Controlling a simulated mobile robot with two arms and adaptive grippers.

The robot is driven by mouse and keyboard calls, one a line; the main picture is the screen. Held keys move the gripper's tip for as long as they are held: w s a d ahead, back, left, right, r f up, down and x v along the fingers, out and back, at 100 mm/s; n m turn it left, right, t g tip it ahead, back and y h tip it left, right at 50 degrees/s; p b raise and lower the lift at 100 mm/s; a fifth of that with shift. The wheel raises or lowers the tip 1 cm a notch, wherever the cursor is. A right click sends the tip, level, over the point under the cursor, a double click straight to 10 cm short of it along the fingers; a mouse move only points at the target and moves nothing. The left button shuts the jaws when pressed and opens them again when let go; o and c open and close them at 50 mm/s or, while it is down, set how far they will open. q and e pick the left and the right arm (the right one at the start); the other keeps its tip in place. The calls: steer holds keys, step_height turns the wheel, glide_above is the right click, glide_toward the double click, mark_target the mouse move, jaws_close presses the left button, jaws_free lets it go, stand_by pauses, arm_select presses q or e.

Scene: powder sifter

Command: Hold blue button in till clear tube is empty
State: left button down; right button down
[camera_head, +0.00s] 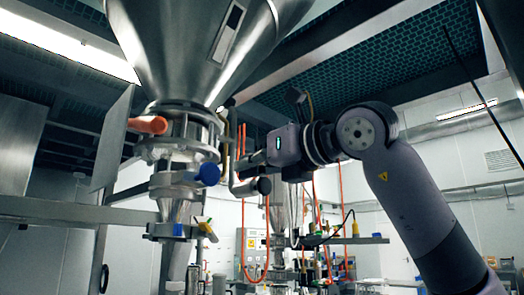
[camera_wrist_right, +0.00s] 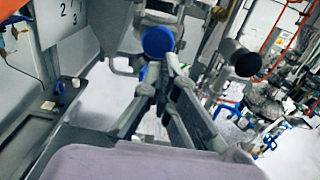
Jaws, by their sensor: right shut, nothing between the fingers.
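The round blue button (camera_head: 209,174) faces right on the metal valve assembly under the big steel hopper. It also shows in the right wrist view (camera_wrist_right: 157,42). My right gripper (camera_head: 236,166) comes in from the right, level with the button and close to it. In the right wrist view its shut, empty fingers (camera_wrist_right: 170,62) point at the button, with the tips near its lower edge. I cannot tell whether they touch it. A pale tube (camera_head: 178,262) hangs below the valve; its contents are not clear. My left gripper is out of view.
The steel hopper (camera_head: 195,50) hangs overhead. An orange knob (camera_head: 148,125) sits on the valve's left. A bent metal pipe with a dark round end (camera_head: 264,186) lies close under my right gripper. Shelves with bottles and orange hoses stand behind.

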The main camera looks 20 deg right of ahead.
mark_target(214, 174)
steer(key=p+x, duration=0.3)
steer(key=x, duration=0.4)
steer(key=shift+w+a, duration=0.1)
steer(key=shift+w, duration=0.15)
steer(key=shift+w+f, duration=0.1)
steer(key=shift+p+x, duration=0.4)
steer(key=shift+x, duration=0.7)
